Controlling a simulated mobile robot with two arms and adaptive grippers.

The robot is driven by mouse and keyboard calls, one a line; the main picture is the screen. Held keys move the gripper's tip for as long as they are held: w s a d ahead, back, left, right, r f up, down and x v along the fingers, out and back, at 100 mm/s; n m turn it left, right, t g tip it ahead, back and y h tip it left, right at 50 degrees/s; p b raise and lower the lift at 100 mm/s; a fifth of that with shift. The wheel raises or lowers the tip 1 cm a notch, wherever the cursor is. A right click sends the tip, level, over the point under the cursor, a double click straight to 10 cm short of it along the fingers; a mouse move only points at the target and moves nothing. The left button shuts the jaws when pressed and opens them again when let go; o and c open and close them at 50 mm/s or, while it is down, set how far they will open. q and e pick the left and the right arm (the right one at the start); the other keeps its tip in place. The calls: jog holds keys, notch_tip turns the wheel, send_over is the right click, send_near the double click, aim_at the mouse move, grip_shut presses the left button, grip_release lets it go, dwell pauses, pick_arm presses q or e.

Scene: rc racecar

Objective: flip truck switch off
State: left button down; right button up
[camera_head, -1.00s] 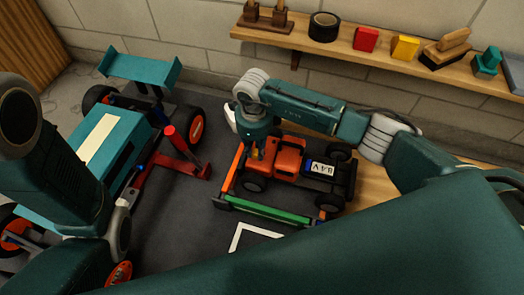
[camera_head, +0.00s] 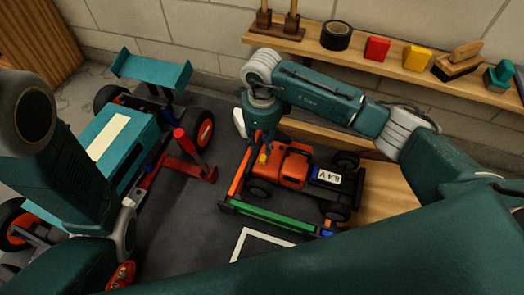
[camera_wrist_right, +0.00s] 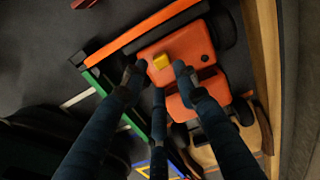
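The orange toy truck (camera_head: 293,165) stands on the dark mat inside a frame of coloured bars. A small yellow block on its top, which looks like the switch (camera_wrist_right: 161,61), shows in the right wrist view; it also shows small in the head view (camera_head: 263,158). My right gripper (camera_wrist_right: 159,75) is over the truck's orange end, its fingers spread apart and empty. Two fingertips are on either side of the yellow block in the picture, with a third below it. I cannot tell whether any finger touches the truck.
A large teal racecar (camera_head: 120,150) stands at the left, with a red post on a base (camera_head: 190,160) beside it. A wooden shelf (camera_head: 390,68) on the wall holds black tape and coloured blocks.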

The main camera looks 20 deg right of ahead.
notch_tip(320, 180, up, 5)
dwell(0.7)
